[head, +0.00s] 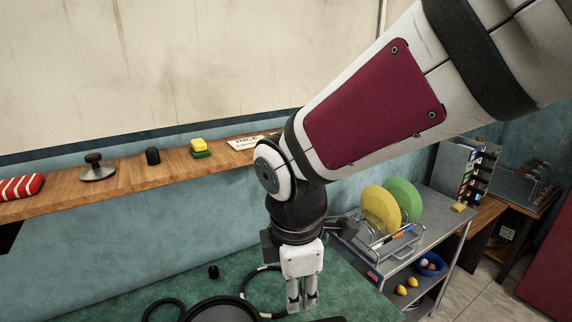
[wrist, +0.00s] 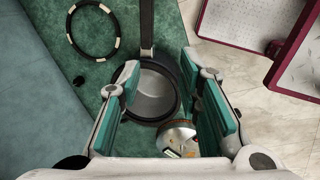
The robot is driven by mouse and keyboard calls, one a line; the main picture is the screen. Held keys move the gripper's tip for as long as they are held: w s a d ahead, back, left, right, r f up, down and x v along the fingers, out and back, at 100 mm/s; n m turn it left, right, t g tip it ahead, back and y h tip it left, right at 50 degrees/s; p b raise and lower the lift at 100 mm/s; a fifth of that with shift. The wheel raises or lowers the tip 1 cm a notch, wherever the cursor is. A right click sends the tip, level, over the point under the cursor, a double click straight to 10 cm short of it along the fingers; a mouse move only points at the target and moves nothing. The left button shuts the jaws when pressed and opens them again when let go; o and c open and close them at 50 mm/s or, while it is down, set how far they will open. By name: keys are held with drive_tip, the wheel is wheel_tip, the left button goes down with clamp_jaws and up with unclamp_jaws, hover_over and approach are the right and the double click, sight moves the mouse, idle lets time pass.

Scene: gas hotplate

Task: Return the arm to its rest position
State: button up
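My arm reaches in from the upper right in the head view and bends down at the wrist. My gripper (head: 302,301) points down over the green worktop (head: 232,264). In the wrist view the two green-padded fingers of my gripper (wrist: 163,88) stand well apart with nothing held between them. A dark round pan (wrist: 155,97) with a long handle lies below, partly hidden by the left finger. Its rim also shows at the bottom edge of the head view (head: 222,308).
Black rings (head: 263,287) and a small black knob (head: 213,271) are on the worktop. A shiny round thing (wrist: 178,138) shows below my fingers. A wooden shelf (head: 130,178) runs along the wall. A metal cart (head: 440,215) with a plate rack stands right.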

drive_tip(key=s+d+r+m+t, duration=0.2)
drive_tip(key=s+d+r+m, duration=0.2)
drive_tip(key=d+m, duration=0.4)
drive_tip(key=s+d+r+m+t, duration=0.1)
drive_tip(key=s+d+r+m, duration=0.4)
drive_tip(key=d+m, duration=0.4)
drive_tip(key=shift+d+r+m+t, duration=0.35)
drive_tip(key=shift+r+m, duration=0.45)
drive_tip(key=shift+m, duration=0.8)
drive_tip(key=shift+a, duration=0.15)
